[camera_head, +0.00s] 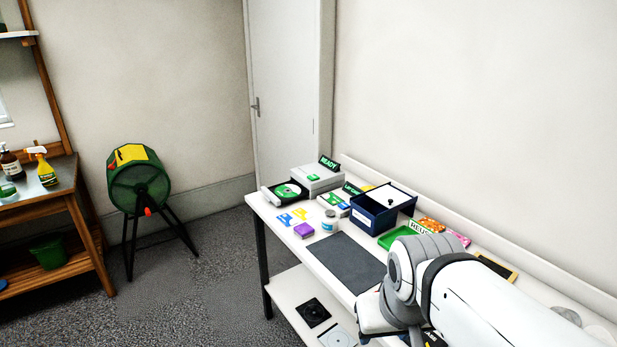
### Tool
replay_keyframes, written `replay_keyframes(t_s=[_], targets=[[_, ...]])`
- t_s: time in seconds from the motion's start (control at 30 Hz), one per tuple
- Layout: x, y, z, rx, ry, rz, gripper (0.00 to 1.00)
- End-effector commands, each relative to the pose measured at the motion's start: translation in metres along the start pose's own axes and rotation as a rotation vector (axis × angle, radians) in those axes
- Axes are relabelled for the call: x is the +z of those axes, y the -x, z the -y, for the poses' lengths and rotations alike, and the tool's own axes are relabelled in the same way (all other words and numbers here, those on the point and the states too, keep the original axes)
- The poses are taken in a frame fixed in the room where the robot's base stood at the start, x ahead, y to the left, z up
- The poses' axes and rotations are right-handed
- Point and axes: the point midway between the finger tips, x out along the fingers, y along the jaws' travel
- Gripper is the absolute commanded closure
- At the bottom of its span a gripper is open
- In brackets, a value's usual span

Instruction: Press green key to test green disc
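A green disc (287,190) with a pale centre lies in a dark open tray at the left front of a light grey machine (318,180) on the white table. A small green key (313,178) shows on the machine's front face. A dark sign (329,163) on top reads READY in green. My white arm reaches in from the lower right over the near part of the table, well apart from the machine. My gripper's fingers do not show; they are hidden by the arm or out of frame.
A blue box (382,208), a green tray (402,236), a white jar (330,221) and a purple block (304,230) stand on the table. A dark mat (343,262) is bare. A green drum (140,185) stands on the floor at left.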

Motion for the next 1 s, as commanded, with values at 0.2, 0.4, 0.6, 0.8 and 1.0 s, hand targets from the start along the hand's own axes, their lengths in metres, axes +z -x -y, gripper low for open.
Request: replay_keyframes(t_s=[0.2, 0.4, 0.6, 0.8, 1.0], targets=[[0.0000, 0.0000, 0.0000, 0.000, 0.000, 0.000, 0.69], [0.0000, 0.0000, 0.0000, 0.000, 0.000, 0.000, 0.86], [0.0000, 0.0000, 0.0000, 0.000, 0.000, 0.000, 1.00], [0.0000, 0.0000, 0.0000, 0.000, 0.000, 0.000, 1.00], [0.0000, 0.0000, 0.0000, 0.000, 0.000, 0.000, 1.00]])
